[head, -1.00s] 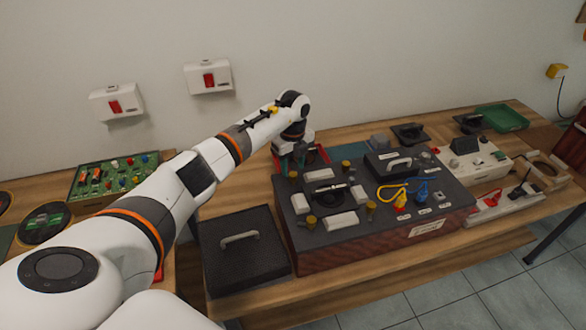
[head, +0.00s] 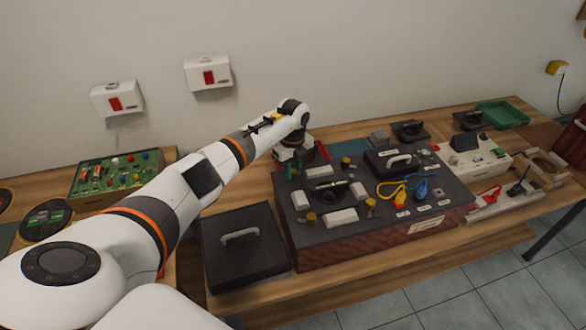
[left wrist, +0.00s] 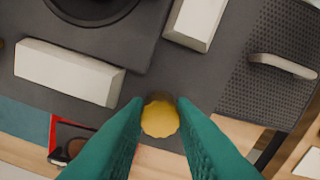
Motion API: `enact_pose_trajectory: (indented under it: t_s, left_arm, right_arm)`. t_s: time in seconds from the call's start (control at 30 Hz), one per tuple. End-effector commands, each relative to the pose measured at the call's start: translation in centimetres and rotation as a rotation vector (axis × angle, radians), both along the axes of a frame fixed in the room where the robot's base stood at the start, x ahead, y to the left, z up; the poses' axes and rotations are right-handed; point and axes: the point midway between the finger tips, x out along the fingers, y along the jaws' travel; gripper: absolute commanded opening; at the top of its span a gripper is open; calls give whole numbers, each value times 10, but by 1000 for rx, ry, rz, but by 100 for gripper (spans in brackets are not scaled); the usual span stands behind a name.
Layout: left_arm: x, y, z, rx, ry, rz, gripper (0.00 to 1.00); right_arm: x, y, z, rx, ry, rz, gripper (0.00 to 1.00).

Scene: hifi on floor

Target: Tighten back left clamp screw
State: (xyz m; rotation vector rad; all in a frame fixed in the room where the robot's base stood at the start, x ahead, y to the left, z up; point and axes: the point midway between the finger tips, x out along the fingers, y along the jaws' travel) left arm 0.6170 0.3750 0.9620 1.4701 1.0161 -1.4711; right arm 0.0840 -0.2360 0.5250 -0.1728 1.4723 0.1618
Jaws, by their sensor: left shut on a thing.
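The back left clamp screw, a brass-yellow scalloped knob (left wrist: 160,118), sits between the teal fingers of my left gripper (left wrist: 160,105) in the left wrist view. The fingers are shut on it from both sides. In the head view my left gripper (head: 294,166) points down at the back left corner of the dark hifi unit (head: 340,248), and the fingertips are hard to make out. Other brass screws stand at the back right (head: 346,162), front left (head: 311,219) and front right (head: 370,208) around the black round part (head: 330,192). My right gripper is out of view.
White blocks (head: 341,217) lie around the round part. A black lid with a handle (head: 243,262) is left of the unit. A red-edged tray (left wrist: 55,128) lies behind it. Yellow and blue cables (head: 390,187) are at its right. A green circuit board (head: 115,173) is farther left.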

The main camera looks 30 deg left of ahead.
Motion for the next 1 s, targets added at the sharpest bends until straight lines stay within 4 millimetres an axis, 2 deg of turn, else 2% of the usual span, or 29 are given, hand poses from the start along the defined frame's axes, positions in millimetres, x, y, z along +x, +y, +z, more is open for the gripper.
enact_pose_trajectory:
  t_s: [0.37, 1.0]
  left_arm:
    - [0, 1, -2, 2, -2, -150, 1]
    - [1, 1, -2, 2, -2, -741, 1]
  right_arm:
    - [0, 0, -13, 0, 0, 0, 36]
    - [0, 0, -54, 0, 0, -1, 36]
